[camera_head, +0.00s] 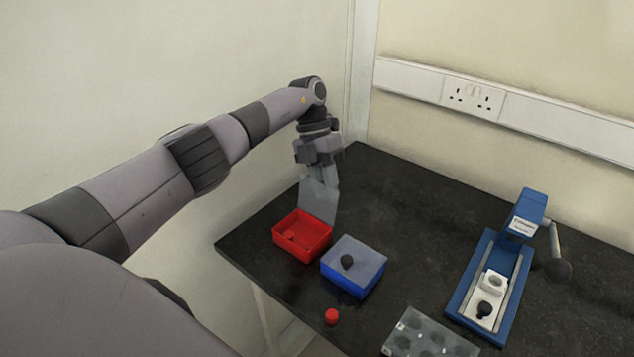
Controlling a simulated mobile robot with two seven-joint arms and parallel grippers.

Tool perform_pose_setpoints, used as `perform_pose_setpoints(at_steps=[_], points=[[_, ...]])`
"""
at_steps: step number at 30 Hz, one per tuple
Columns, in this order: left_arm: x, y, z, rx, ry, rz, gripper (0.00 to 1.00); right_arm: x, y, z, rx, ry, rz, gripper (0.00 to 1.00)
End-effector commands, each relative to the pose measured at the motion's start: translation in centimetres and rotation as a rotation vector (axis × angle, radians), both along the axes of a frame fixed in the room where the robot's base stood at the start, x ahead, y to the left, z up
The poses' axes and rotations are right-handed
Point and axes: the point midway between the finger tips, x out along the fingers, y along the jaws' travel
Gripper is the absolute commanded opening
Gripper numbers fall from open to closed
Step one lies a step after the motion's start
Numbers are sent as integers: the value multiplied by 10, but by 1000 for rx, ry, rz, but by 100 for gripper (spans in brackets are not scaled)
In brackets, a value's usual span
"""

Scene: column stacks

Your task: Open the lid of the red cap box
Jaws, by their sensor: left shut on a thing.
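The red cap box (291,254) stands at the left part of the black table, and its red inside shows from above. A grey lid-like plate (318,203) stands steeply tilted just behind the box, its lower part close to the back rim. I cannot tell whether it touches the rim. My left gripper (319,176) is at the top of this grey lid and is shut on it. The fingers are hard to make out, and any knob on the lid is hidden. My right gripper is not in view.
A blue box (345,284) with a grey lid and black knob stands right beside the red box. A small red cap (332,316) lies in front. A grey tray (430,340) and a blue press (495,285) with a lever stand to the right. The table behind the blue box is clear.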

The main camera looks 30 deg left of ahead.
Motion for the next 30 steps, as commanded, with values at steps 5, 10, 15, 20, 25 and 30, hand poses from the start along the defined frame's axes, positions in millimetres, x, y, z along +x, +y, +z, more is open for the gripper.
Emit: perform_pose_setpoints(at_steps=[5, 10, 15, 20, 25, 30], points=[[0, -6, -3, 3, 20, -1, 0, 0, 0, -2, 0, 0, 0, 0], [0, -8, -3, 3, 27, -1, 0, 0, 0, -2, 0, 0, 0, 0], [-1, -9, -3, 3, 28, 0, 0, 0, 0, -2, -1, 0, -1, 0], [-1, -9, -3, 3, 29, 0, 0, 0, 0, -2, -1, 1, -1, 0], [-1, -9, -3, 3, 28, 0, 47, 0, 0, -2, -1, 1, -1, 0], [0, -9, -2, 2, 26, 0, 47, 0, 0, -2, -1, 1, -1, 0]])
